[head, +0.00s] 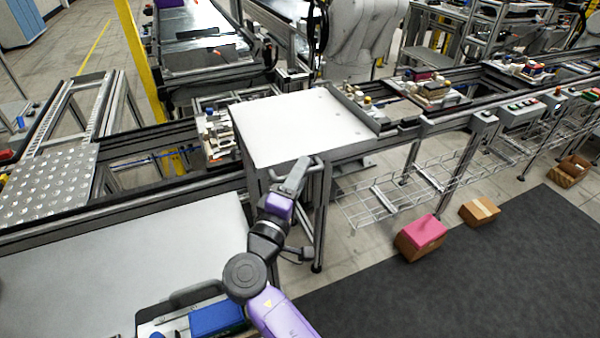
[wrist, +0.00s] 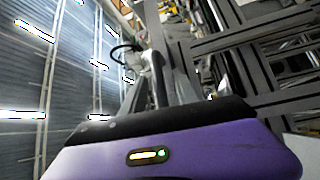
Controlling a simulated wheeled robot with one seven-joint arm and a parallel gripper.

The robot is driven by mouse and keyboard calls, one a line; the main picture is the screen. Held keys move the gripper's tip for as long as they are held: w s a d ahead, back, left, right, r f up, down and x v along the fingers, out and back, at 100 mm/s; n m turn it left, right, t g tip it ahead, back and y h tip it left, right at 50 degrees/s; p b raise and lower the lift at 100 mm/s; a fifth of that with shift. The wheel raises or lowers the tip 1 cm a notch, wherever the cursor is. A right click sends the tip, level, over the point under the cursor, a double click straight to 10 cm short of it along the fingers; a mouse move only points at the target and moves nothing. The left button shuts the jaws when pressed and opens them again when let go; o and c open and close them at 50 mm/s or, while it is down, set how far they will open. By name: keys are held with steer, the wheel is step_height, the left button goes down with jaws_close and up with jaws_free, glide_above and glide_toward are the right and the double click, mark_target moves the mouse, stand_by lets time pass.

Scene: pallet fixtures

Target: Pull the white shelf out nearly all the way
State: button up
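The white shelf (head: 300,128) is a flat, pale panel on the metal frame at the middle of the head view. It has a few small dark marks near its far right side. My gripper (head: 303,166) is at the shelf's front edge, with its grey end reaching up against or just in front of that edge. I cannot tell whether it touches the shelf. In the wrist view, my gripper's dark fingers (wrist: 160,88) rise beyond the purple housing. Their gap is not clear, and I see nothing plainly held between them. The shelf is not clearly recognizable there.
Conveyor rails with loaded pallets (head: 430,90) run to the right. A wire rack (head: 400,195) hangs below them. A pink-topped box (head: 421,236) and a cardboard box (head: 479,211) lie on the floor. A pale tabletop (head: 130,270) fills the lower left. The dark mat (head: 480,280) is mostly clear.

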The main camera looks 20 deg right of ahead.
steer(key=shift+c, duration=0.3)
jaws_close()
stand_by(1.1)
